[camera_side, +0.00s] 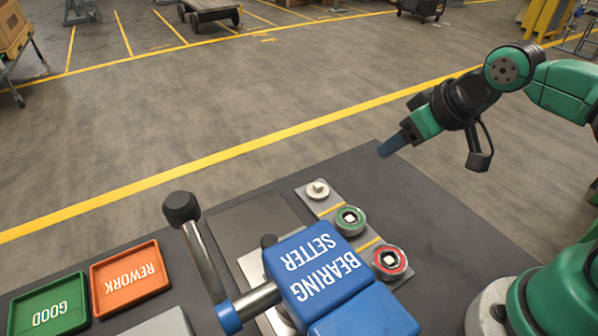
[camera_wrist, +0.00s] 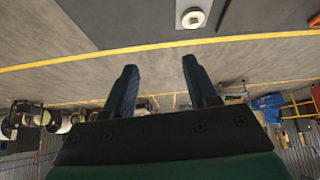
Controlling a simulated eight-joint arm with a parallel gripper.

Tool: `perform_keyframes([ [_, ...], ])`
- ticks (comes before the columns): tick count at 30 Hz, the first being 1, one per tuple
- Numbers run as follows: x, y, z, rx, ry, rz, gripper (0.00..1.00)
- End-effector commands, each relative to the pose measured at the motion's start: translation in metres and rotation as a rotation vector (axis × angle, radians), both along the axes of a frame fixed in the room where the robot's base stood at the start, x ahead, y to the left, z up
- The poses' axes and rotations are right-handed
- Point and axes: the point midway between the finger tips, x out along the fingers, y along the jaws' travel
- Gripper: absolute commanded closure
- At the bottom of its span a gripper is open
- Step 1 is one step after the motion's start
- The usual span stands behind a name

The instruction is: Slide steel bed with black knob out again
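The steel bed (camera_side: 253,262) is a pale metal plate, mostly hidden beneath the blue bearing setter (camera_side: 325,265). Its small black knob (camera_side: 268,241) shows just behind the setter's blue head. A darker flat plate (camera_side: 250,217) lies behind the bed and looks bare. My gripper (camera_side: 390,147) is in the air beyond the bench's back right edge, well apart from the knob. In the wrist view my gripper (camera_wrist: 157,66) has its two blue fingers spread with nothing between them. How far the bed sits under the setter's head is hidden.
A steel lever (camera_side: 205,260) with a big black grip rises left of the setter. A strip holds a pale part (camera_side: 318,190), a green ring (camera_side: 350,220) and a red ring (camera_side: 390,262). Orange REWORK (camera_side: 130,300) and green GOOD (camera_side: 50,329) trays lie left.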

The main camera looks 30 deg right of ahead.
Motion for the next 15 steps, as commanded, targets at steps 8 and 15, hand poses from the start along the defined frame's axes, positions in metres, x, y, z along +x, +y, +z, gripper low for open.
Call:
perform_keyframes([
  [8, 0.029, 0.079, 0.001, -0.158, 0.220, 0.495, 0.35],
  [15, 0.035, 0.160, -0.026, -0.304, 0.403, 0.955, 0.35],
])
